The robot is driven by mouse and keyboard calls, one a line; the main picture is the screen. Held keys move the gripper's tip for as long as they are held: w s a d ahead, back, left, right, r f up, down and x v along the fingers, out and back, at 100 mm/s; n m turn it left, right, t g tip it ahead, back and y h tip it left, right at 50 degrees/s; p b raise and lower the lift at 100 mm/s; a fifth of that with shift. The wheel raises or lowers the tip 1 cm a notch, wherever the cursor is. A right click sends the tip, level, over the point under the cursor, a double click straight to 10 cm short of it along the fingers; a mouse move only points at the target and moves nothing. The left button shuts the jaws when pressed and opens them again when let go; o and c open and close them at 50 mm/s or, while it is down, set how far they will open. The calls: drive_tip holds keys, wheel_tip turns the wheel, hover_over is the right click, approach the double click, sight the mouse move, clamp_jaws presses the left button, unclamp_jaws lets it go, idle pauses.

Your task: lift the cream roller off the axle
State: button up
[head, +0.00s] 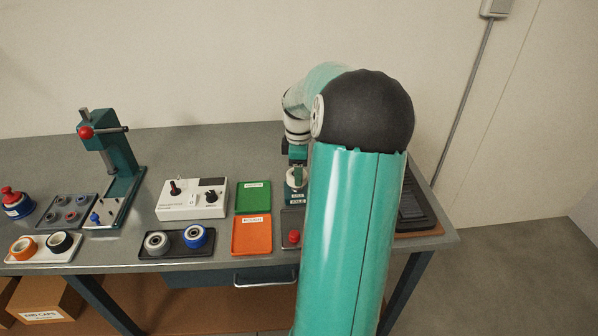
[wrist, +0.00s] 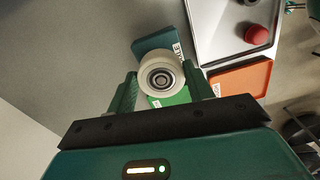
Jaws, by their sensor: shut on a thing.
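The cream roller (wrist: 147,72) is a pale wheel with a grey metal bearing at its centre. In the wrist view it sits between the two green fingers of my gripper (wrist: 161,82), which are shut on its sides. The teal axle base (wrist: 152,44) with a white label lies just beyond the roller. My arm partly covers this spot. I cannot tell whether the axle is still inside the roller's bore.
A green tray (head: 252,197) and an orange tray (head: 251,236) lie left of the axle base. A white control box (head: 192,199), a dark tray with two wheels (head: 176,254) and a teal press (head: 121,165) stand farther left.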

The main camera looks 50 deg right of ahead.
drive_tip(key=shift+r, duration=2.2)
